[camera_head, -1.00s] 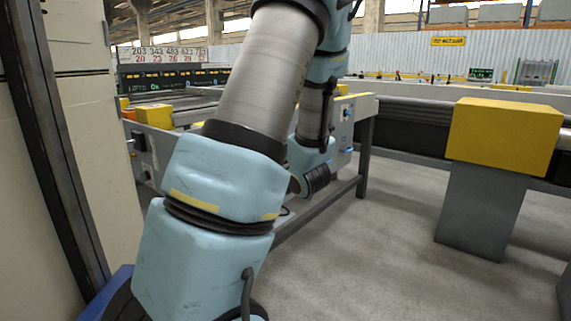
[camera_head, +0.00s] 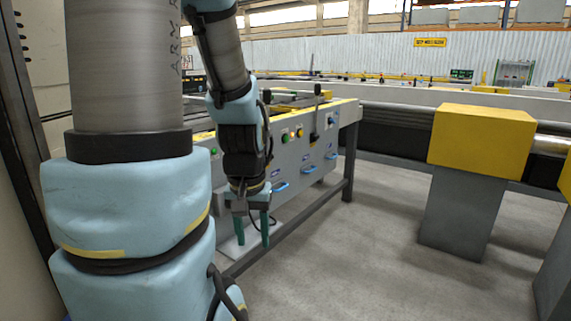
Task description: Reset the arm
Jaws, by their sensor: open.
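My gripper (camera_head: 253,238) hangs from the end of my blue and grey arm, left of the picture's middle. Its two teal fingers point down and stand apart, with nothing between them. It shows in front of the grey runout table (camera_head: 318,158), which has buttons and blue handles on its front panel. My large arm links cover the left part of the view and hide what lies behind them.
A yellow box-shaped cover (camera_head: 481,140) sits on a grey pedestal (camera_head: 460,215) at the right, along a roller line. The grey floor (camera_head: 365,265) between table and pedestal is clear. A tall pale cabinet (camera_head: 50,75) stands at the far left.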

